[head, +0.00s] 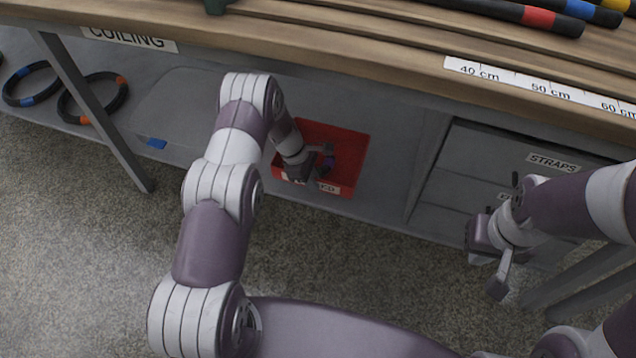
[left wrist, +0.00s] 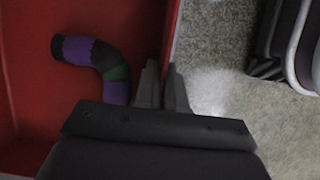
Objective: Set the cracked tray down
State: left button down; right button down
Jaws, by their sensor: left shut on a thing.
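The red cracked tray (head: 361,152) is under the bench, at the front of the grey lower shelf. Its front label is partly hidden by my left gripper. My left gripper (head: 313,170) is shut on the tray wall. In the left wrist view its fingers (left wrist: 164,78) straddle the tray's red wall (left wrist: 171,35). A bent purple, green and black hose piece (left wrist: 93,54) lies inside the tray. I cannot tell whether the tray touches the shelf. My right gripper (head: 488,262) is empty, away to the right; its jaw opening is unclear.
A grey translucent bin (head: 180,100) stands left of the tray, and a STRAPS drawer unit (head: 480,160) stands to the right. Coiled hoses (head: 98,97) lie at far left. The wooden bench top (head: 370,50) overhangs the shelf. Speckled floor (head: 90,240) is open in front.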

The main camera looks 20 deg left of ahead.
pick_arm(q)
jog(key=shift+w+f+b, duration=0.15)
jog(key=shift+f+b, duration=0.2)
jog(key=shift+f, duration=0.05)
notch_tip(320, 180, down, 3)
jog(key=b, duration=0.3)
jog(key=shift+d+f, duration=0.1)
jog(key=shift+f, duration=0.1)
jog(key=shift+r, duration=0.25)
jog(key=shift+f, duration=0.15)
jog(key=c, duration=1.2)
grip_release()
jog(key=shift+c, duration=0.2)
